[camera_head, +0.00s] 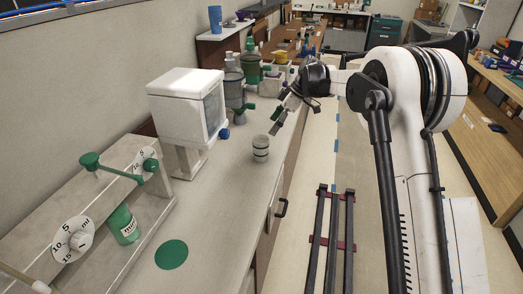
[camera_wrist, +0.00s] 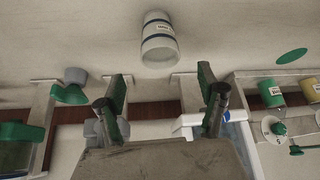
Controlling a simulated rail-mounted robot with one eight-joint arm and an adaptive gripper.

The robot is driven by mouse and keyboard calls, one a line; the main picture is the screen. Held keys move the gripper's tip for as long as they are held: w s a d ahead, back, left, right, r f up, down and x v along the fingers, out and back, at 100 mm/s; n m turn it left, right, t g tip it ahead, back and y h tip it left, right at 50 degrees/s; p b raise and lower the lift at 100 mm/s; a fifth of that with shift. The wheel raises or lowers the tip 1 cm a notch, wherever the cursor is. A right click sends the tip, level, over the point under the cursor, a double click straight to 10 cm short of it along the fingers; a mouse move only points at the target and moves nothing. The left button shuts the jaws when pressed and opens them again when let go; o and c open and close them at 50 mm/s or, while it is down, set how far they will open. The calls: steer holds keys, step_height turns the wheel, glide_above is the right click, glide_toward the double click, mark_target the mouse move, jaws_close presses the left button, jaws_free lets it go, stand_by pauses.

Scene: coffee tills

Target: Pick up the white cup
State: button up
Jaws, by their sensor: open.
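The white cup (camera_head: 261,148) has dark bands and a small label. It stands upright on the grey counter (camera_head: 215,215), to the right of a white box-shaped machine. In the wrist view the white cup (camera_wrist: 160,40) is near the top centre, beyond my fingertips and apart from them. My gripper (camera_head: 291,116) is above the counter, a little up and right of the cup in the head view. In the wrist view my gripper (camera_wrist: 161,85) has its two green-padded fingers spread wide with nothing between them.
The white machine (camera_head: 187,98) stands left of the cup. A dispenser stand (camera_head: 98,215) with dials and a green cup (camera_head: 124,224) is at the front left. A green disc (camera_head: 171,254) lies on the counter. Green-and-grey grinders (camera_head: 235,92) stand behind. The counter around the cup is clear.

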mark_target(261, 141)
steer(key=x, duration=1)
steer(key=shift+a+p, duration=0.1)
steer(key=shift+p, duration=0.3)
steer(key=c, duration=1.1)
steer(key=shift+r, duration=0.1)
